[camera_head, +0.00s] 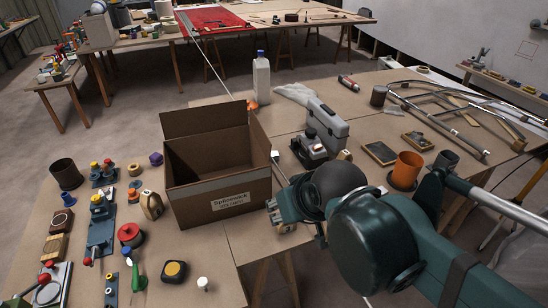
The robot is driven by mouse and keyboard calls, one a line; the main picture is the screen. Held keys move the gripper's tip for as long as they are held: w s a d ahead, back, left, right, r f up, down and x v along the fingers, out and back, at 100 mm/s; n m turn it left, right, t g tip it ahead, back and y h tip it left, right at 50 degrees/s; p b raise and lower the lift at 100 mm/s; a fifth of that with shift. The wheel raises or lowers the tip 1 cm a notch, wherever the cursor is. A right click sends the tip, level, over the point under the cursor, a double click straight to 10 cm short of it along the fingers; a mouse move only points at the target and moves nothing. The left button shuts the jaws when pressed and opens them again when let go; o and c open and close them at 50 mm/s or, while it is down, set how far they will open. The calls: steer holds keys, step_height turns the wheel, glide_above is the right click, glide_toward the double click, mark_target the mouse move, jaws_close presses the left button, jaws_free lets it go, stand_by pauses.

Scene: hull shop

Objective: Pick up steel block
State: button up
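My gripper (281,213) is at the end of my dark green arm, just right of the cardboard box and over the table's front edge. It is seen from behind and the side, and my arm's round joint covers part of it. I cannot tell whether its fingers are open or shut, or whether anything is between them. I cannot pick out a steel block with certainty; it may be hidden or too small to tell. A grey metal device (309,150) stands beyond my gripper.
An open cardboard box (219,190) stands left of my gripper. Tools and small parts crowd the left table, including a red spool (130,235) and a yellow-black block (174,272).

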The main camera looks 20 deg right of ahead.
steer(key=shift+o, duration=0.8)
steer(key=w+d+m+g+h+p, duration=0.2)
steer(key=w+d+m+g+p, duration=0.2)
steer(key=w+d+m+p, duration=0.75)
steer(key=shift+w+d+f+m+g+p, duration=0.2)
steer(key=shift+d+f+m+g, duration=0.35)
steer(key=shift+d+f+m, duration=2)
steer(key=shift+w+d+f+m+g+p, duration=0.2)
steer(key=shift+d+f+g, duration=0.65)
steer(key=shift+d, duration=3.7)
steer(key=shift+w+d+f+m+g+p, duration=0.3)
steer(key=shift+d+f+m, duration=1.3)
steer(key=shift+d, duration=1.95)
steer(key=shift+f+n, duration=0.45)
steer(key=shift+n, duration=0.05)
steer(key=shift+d+f, duration=0.2)
steer(key=shift+f, duration=1)
